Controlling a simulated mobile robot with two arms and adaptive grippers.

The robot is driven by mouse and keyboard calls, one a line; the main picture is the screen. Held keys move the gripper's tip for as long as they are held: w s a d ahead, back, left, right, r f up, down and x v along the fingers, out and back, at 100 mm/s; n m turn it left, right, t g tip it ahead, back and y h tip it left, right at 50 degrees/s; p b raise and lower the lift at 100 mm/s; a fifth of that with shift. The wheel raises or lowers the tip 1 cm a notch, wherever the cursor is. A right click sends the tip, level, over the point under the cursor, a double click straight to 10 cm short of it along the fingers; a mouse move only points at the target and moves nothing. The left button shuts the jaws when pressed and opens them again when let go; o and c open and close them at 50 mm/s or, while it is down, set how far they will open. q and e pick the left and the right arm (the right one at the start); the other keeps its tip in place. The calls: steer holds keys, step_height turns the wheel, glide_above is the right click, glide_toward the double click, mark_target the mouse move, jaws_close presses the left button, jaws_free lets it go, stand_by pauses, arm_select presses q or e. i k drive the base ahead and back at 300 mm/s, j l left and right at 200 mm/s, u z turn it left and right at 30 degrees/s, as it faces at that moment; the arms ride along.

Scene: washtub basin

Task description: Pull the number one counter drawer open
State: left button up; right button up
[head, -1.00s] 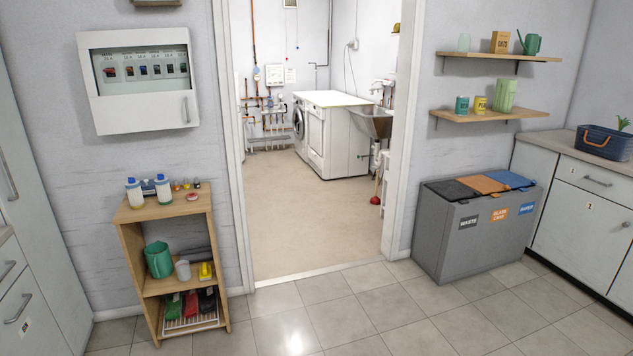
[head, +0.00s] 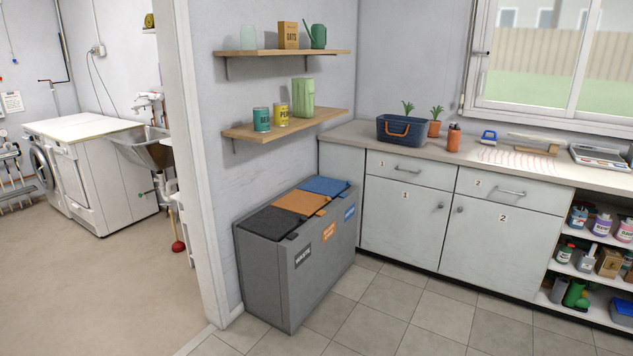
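The counter drawer labelled 1 (head: 430,171) is in the head view, right of the middle, under the counter's left end. It is shut flush and has a horizontal bar handle (head: 408,170). The door labelled 1 (head: 400,220) is below it, also shut. The drawer labelled 2 (head: 530,193) is to its right and is shut, with a similar handle. Neither of my grippers is in view.
A grey sorting bin (head: 273,269) with several lids stands left of the cabinets, near the doorway frame. The countertop (head: 370,139) holds a blue basket (head: 400,131) and other items. Open shelves (head: 590,240) are at right. The tiled floor (head: 400,320) before the drawers is clear.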

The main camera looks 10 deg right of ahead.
mark_target(435, 174)
steer(key=i+l+z, duration=0.3)
steer(key=i+z, duration=0.15)
steer(key=i, duration=0.25)
steer(key=i+z, duration=0.45)
steer(key=i, duration=0.25)
steer(key=i+j+z, duration=0.2)
steer(key=i+z, duration=0.3)
steer(key=i, duration=0.25)
